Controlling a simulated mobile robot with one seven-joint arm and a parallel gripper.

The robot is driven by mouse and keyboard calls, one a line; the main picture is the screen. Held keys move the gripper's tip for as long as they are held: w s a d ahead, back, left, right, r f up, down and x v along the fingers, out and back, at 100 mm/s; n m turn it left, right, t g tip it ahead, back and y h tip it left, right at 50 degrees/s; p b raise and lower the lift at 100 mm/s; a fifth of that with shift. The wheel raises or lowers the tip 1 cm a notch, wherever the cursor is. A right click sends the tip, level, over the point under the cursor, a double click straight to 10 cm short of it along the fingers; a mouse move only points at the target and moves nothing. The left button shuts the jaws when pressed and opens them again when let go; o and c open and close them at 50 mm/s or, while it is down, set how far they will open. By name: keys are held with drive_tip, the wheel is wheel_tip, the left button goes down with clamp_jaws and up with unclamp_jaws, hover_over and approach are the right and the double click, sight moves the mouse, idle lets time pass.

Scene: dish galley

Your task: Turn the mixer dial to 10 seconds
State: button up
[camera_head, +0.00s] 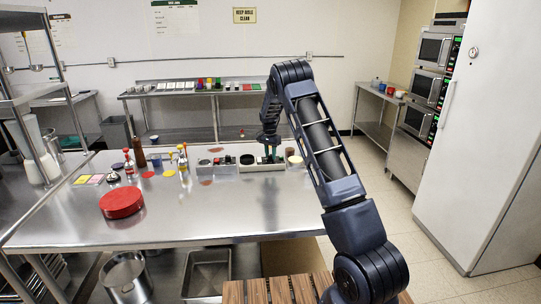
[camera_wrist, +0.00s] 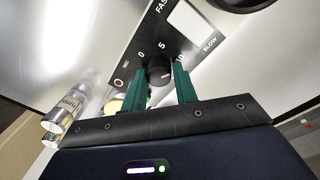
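The mixer dial (camera_wrist: 159,75) is a round black knob on a dark panel marked 0, 5, 10 and SEC in the wrist view. A faint pale mark on the knob points rightward, roughly toward the 10 side; its exact reading is unclear. My gripper (camera_wrist: 160,72) has its two green fingers on either side of the knob, close to its edges. I cannot tell whether they press on it. In the head view my gripper (camera_head: 270,152) is lowered at the back of the steel table, over the row of small devices, and the dial is too small to make out.
A red round lid (camera_head: 121,203) lies on the left front of the steel table (camera_head: 200,232). Bottles (camera_head: 183,162) and small coloured items stand behind it. A clear vial (camera_wrist: 68,110) shows in the wrist view. The table's front middle is bare.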

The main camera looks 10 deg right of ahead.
drive_tip(key=o, duration=0.4)
drive_tip(key=shift+c, duration=0.2)
wheel_tip(320, 180, up, 11)
drive_tip(key=shift+w+a, duration=0.15)
drive_tip(key=shift+f, duration=0.1)
